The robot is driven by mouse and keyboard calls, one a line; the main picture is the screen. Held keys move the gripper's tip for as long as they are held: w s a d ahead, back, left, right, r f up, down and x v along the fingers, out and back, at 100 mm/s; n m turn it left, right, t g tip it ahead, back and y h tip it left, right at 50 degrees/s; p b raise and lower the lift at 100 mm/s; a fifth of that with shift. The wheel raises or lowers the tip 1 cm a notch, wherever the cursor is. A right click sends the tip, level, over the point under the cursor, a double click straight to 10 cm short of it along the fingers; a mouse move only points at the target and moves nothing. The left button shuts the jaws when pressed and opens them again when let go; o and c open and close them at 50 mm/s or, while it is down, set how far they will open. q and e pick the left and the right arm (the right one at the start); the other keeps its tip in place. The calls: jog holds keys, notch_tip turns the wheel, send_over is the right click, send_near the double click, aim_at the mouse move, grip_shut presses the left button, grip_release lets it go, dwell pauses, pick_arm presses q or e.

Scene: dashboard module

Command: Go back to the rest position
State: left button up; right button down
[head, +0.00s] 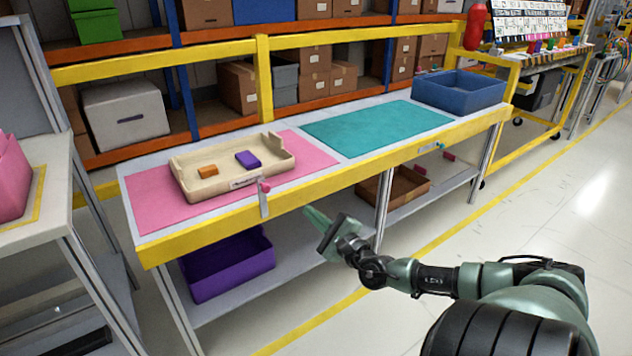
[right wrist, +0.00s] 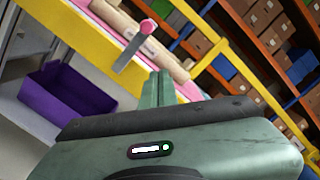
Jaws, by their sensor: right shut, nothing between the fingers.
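My right gripper (head: 318,220) is shut and empty. In the head view it hangs in front of the yellow front edge of the workbench, below and right of the beige tray. Its closed fingers (right wrist: 158,90) also show in the right wrist view, pointing toward the bench edge. My left gripper is not in view. The beige tray (head: 190,183) lies on the pink mat (head: 150,205) and holds an orange block (head: 208,171) and a purple block (head: 248,159). A grey bracket with a pink knob (head: 265,187) sits at the bench's front edge, close to the right gripper.
A teal mat (head: 375,127) and a blue bin (head: 460,92) are on the bench's right part. A purple bin (head: 228,267) and a brown box (head: 393,190) stand on the lower shelf. Another table (head: 40,220) is at left. The floor (head: 500,210) at right is clear.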

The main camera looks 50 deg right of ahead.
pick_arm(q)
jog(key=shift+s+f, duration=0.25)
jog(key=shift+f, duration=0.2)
pick_arm(e)
jog(key=shift+s+a, duration=0.1)
jog(key=shift+s, duration=0.55)
jog(key=shift+f, duration=0.1)
